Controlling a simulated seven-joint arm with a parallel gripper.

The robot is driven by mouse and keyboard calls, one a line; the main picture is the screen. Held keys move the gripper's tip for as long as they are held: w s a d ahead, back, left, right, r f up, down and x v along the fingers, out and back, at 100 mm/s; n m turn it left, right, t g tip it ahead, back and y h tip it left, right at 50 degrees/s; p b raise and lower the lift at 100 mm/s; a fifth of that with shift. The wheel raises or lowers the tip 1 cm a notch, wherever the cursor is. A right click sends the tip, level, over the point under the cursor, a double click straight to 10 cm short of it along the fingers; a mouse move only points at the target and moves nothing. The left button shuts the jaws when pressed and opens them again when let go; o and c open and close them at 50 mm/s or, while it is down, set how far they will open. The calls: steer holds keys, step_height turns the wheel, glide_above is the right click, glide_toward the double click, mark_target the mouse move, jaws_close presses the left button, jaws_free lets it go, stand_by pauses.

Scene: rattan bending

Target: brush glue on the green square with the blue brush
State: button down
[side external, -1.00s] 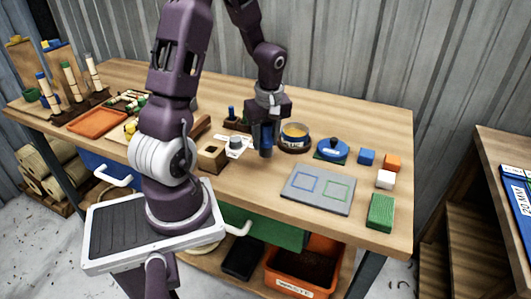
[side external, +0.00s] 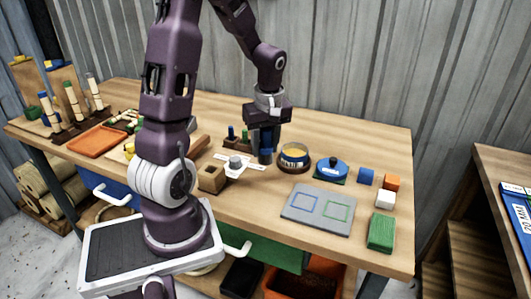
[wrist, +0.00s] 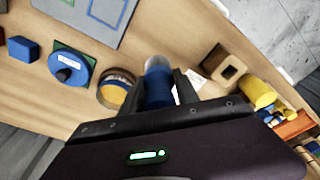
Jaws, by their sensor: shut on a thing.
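My gripper (side external: 265,150) is shut on the blue brush (side external: 265,157), which points down above the table, just left of the glue pot. In the wrist view the blue brush (wrist: 158,88) shows between the fingers, with a pale end beyond them. The round glue pot (side external: 294,157) is open and holds yellow glue; it also shows in the wrist view (wrist: 113,95). The grey board (side external: 318,222) lies flat at the front right, with a blue outlined square (side external: 306,204) on its left and the green square (side external: 338,211) on its right.
A blue round lid (side external: 331,167) lies right of the pot. A rack (side external: 238,138) and a wooden block with a hole (side external: 211,177) stand at the left.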

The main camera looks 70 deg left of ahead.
steer(key=w+a, duration=0.8)
steer(key=w, duration=0.5)
steer(key=shift+d+f, duration=0.2)
steer(key=shift+f, duration=2.85)
steer(key=shift+f, duration=0.55)
step_height(320, 180, up, 7)
